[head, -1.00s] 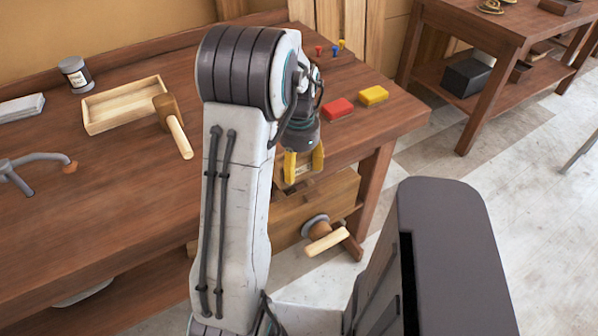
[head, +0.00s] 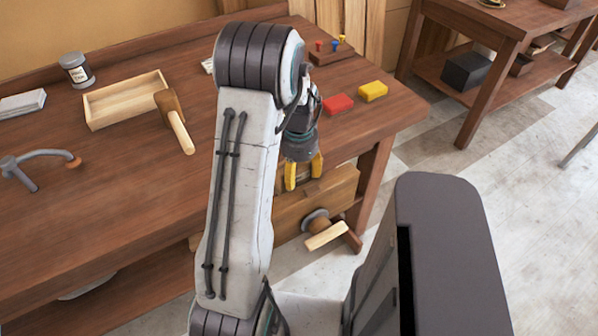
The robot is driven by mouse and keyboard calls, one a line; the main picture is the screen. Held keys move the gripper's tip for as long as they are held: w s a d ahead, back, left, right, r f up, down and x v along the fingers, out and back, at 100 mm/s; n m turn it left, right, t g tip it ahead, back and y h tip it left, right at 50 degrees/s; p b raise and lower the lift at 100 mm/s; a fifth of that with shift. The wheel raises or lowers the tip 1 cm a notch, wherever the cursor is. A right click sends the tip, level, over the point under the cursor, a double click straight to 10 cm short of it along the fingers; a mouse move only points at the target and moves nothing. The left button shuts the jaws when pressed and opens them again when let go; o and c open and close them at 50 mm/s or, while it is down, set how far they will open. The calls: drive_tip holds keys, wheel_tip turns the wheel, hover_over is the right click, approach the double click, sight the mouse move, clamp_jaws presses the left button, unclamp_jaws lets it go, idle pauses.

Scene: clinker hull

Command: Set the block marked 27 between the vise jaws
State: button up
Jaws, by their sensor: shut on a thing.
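My gripper (head: 304,176) has yellow fingers and hangs over the front edge of the bench, just above the wooden vise (head: 330,194). It is shut on a small light wooden block (head: 303,171), which shows only as a sliver between the fingers. Its marking cannot be read now. The vise is fixed to the bench front, with a round screw hub and a pale handle (head: 326,236) below. The fingertips are close to the top of the vise. My arm hides part of the vise, and I cannot tell whether the block is between its jaws.
On the bench (head: 130,195) are a shallow wooden tray (head: 122,103), a mallet (head: 176,124), a tin (head: 77,71) and a curved grey tool (head: 45,160). A red block (head: 338,104) and a yellow block (head: 373,91) lie behind the gripper.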

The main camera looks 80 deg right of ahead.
drive_tip(key=shift+a+f+b, duration=0.1)
drive_tip(key=shift+f+b, duration=0.3)
drive_tip(key=shift+f, duration=0.1)
drive_tip(key=o, duration=1.3)
drive_tip(key=shift+a+f, duration=0.1)
drive_tip(key=shift+f, duration=0.05)
drive_tip(key=shift+c, duration=0.2)
drive_tip(key=shift+r+p, duration=0.35)
drive_tip(key=shift+r, duration=0.05)
drive_tip(key=r+b, duration=0.1)
drive_tip(key=r, duration=0.5)
drive_tip(key=r+b, duration=0.1)
drive_tip(key=r, duration=0.5)
drive_tip(key=shift+d+r, duration=0.2)
drive_tip(key=shift+r, duration=0.2)
